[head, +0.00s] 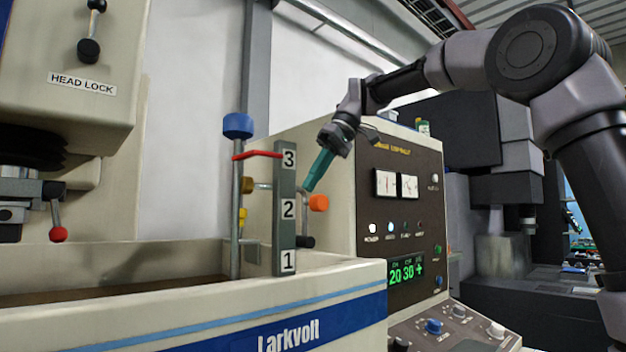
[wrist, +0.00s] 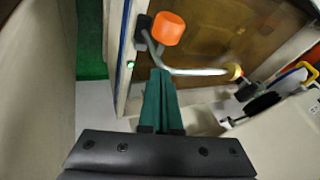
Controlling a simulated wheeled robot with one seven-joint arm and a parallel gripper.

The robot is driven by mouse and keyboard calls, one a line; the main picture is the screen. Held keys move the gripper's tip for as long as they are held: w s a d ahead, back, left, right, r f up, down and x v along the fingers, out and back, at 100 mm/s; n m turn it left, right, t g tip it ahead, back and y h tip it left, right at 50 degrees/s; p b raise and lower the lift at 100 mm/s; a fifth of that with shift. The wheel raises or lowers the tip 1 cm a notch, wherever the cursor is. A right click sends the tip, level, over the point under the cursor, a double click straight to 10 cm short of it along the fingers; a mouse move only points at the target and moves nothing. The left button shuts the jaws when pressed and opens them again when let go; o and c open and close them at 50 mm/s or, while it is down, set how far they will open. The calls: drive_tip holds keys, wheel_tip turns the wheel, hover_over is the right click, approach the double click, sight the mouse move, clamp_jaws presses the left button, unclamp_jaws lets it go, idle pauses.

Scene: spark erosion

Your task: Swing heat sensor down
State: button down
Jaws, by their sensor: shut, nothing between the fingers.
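My gripper (head: 308,188) has teal fingers, shut and empty, pointing down and left beside the numbered grey post (head: 285,230). An orange knob (head: 319,203) sits just below the fingertips, with a black knob (head: 306,242) lower down. In the wrist view my fingertips (wrist: 160,72) are at a bent metal rod (wrist: 195,72); I cannot tell whether they touch it. The rod leaves a black block beside the orange knob (wrist: 168,28) and ends in a yellow tip (wrist: 234,71). This rod looks like the heat sensor, though no label shows.
A blue-capped pole (head: 237,125) with a red arm (head: 258,154) stands left of the post, inside the tank (head: 330,277) wall. The control panel (head: 400,200) is close on the right. The machine head (head: 75,60) hangs at the left.

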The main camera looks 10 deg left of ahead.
idle(0.3)
drive_tip(key=s+a+f+n+t+h, duration=0.1)
drive_tip(key=s+a+f+t+h, duration=0.2)
drive_tip(key=s+a+t+h, duration=0.4)
drive_tip(key=s+a+f+y, duration=0.1)
drive_tip(key=s+a+f, duration=0.2)
drive_tip(key=f, duration=0.6)
drive_tip(key=shift+s+a+f, duration=0.15)
drive_tip(key=shift+s, duration=0.6)
idle(0.7)
